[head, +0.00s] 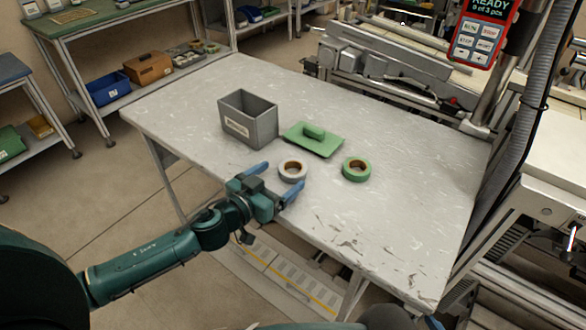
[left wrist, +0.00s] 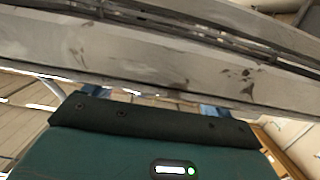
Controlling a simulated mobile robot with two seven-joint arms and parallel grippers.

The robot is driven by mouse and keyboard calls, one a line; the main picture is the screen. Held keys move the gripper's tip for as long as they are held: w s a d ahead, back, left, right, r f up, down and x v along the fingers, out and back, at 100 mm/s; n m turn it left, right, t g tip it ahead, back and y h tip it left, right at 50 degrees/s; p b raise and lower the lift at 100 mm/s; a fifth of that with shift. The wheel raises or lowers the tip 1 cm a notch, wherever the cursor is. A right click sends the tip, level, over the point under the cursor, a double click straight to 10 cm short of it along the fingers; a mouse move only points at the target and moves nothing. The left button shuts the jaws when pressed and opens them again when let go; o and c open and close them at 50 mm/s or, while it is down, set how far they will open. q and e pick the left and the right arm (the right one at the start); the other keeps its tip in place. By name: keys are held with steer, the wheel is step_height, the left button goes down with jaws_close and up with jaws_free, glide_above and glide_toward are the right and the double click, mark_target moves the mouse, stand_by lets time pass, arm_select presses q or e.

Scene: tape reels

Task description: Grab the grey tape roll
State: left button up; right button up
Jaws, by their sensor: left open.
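A grey tape roll (head: 292,171) with a brown core lies flat near the table's front edge in the head view. My left gripper (head: 277,181) comes in from the left at the table's near edge, with its blue fingers spread wide. It is open and empty. The roll sits just beyond it, close to the gap between the fingers; I cannot tell whether they touch. The left wrist view shows the dark gripper body (left wrist: 155,125) and the blue fingers only in small part; the roll does not show there.
A green tape roll (head: 356,169) lies to the right of the grey one. Behind them are a green float-like tool (head: 322,146) and a grey open box (head: 248,132). The table (head: 420,170) is clear on the right. Machinery (head: 380,72) stands behind it.

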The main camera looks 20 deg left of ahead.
mark_target(286, 174)
arm_select(q)
steer(key=x, duration=0.4)
steer(key=shift+w+d+r+p, duration=0.15)
steer(key=shift+d+r+p, duration=0.05)
steer(key=shift+d+p, duration=0.2)
steer(key=shift+w+d+f, duration=0.1)
steer(key=shift+w+f, duration=0.05)
steer(key=shift+w, duration=0.15)
steer(key=c, duration=1)
